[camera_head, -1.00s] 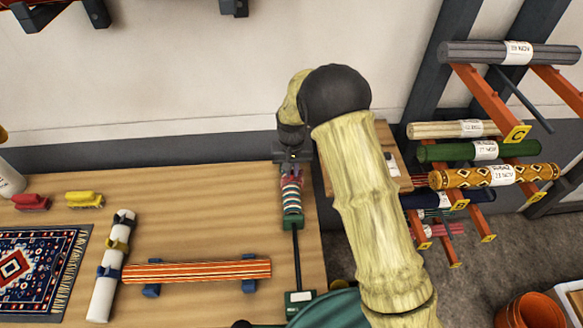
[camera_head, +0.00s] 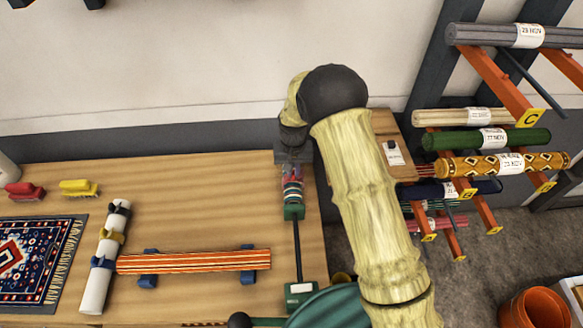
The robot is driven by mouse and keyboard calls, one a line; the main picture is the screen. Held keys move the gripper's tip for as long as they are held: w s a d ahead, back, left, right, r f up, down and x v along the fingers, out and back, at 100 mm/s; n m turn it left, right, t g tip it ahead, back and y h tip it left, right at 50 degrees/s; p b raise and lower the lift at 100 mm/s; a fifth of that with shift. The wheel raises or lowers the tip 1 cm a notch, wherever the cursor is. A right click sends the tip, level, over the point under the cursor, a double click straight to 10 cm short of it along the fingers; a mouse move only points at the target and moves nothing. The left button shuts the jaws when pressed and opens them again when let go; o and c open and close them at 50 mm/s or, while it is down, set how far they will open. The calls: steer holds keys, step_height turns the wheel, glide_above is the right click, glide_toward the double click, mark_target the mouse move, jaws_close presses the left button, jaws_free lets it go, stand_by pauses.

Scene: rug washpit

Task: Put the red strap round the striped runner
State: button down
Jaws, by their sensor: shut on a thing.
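The striped runner (camera_head: 205,261), an orange roll with pale and dark stripes, lies level across two blue cradles (camera_head: 147,281) on the wooden table. My gripper (camera_head: 291,170) is at the far end of a green strap stand (camera_head: 300,290) with a dark rod, right of the runner. It is shut on a small red thing, which looks like the red strap (camera_head: 292,174); my arm and the small size blur the details. Other coloured bands sit on the stand just below the red one. I cannot tell whether the red strap is still around the rod.
A white roll (camera_head: 96,290) with black, yellow and blue bands lies at the runner's left end. A patterned rug (camera_head: 30,260) and red and yellow brushes (camera_head: 78,187) are farther left. A rack of rolled rugs (camera_head: 492,138) stands right of the table. Bare tabletop lies behind the runner.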

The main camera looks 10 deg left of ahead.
steer(key=shift+s+f+b, duration=0.2)
steer(key=shift+f+b, duration=0.3)
steer(key=shift+f, duration=0.4)
steer(key=shift+f+b, duration=0.6)
steer(key=shift+f, duration=0.35)
steer(key=c, duration=1.4)
jaws_free()
steer(key=shift+c, duration=0.2)
step_height(320, 180, up, 17)
steer(key=b, duration=0.4)
steer(key=shift+r, duration=0.2)
